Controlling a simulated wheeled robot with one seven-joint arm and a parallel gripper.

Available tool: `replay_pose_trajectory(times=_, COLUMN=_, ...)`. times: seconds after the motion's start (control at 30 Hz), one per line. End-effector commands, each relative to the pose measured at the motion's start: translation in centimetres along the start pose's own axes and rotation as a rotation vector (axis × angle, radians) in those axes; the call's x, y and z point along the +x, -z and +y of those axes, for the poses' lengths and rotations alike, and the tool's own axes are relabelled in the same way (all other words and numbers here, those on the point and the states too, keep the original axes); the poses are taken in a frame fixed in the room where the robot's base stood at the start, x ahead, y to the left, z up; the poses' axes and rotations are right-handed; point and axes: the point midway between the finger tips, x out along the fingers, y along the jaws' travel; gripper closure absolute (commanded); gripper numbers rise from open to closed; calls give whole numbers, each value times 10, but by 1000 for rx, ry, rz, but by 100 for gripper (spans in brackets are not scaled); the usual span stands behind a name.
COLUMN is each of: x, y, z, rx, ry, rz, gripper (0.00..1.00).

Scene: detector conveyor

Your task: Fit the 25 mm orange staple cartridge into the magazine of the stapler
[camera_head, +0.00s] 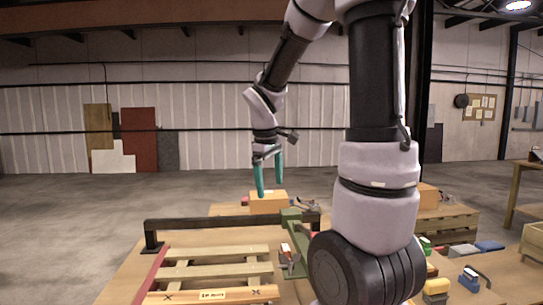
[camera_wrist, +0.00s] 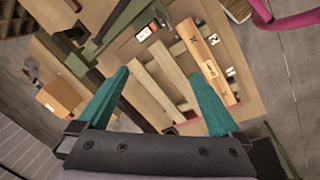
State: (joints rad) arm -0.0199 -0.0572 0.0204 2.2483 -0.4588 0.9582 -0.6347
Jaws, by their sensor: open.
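My gripper (camera_head: 269,188) is open and empty, high above the far part of the workbench, with its teal fingers pointing down. In the wrist view its fingers (camera_wrist: 156,74) are spread apart with nothing between them. A green tool (camera_head: 293,222), which seems to be the stapler, stands at the right end of a dark bar. It is partly hidden by my arm, and its magazine cannot be made out. A small orange and white piece (camera_head: 286,249), perhaps the cartridge, is beside it; a similar piece (camera_wrist: 145,33) shows in the wrist view. Its size cannot be read.
A cardboard box (camera_head: 268,203) stands at the back. Blue (camera_head: 469,281) and yellow (camera_head: 437,286) pieces lie at the right. My arm hides the bench's middle right.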

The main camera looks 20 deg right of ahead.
Motion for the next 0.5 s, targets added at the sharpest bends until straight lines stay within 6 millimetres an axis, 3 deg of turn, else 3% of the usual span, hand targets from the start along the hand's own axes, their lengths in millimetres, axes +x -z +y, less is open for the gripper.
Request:
replay_pose_trajectory(times=0.03, x=-21, y=-9, z=-7, rx=95, ry=2, rz=57, gripper=0)
replay_pose_trajectory(times=0.2, x=-74, y=-36, z=-37, rx=431, ry=61, rz=238, gripper=0)
replay_pose_trajectory(times=0.3, x=-100, y=-52, z=-56, rx=610, ry=118, rz=338, gripper=0)
replay_pose_trajectory(times=0.5, x=-129, y=-74, z=-84, rx=859, ry=233, rz=474, gripper=0)
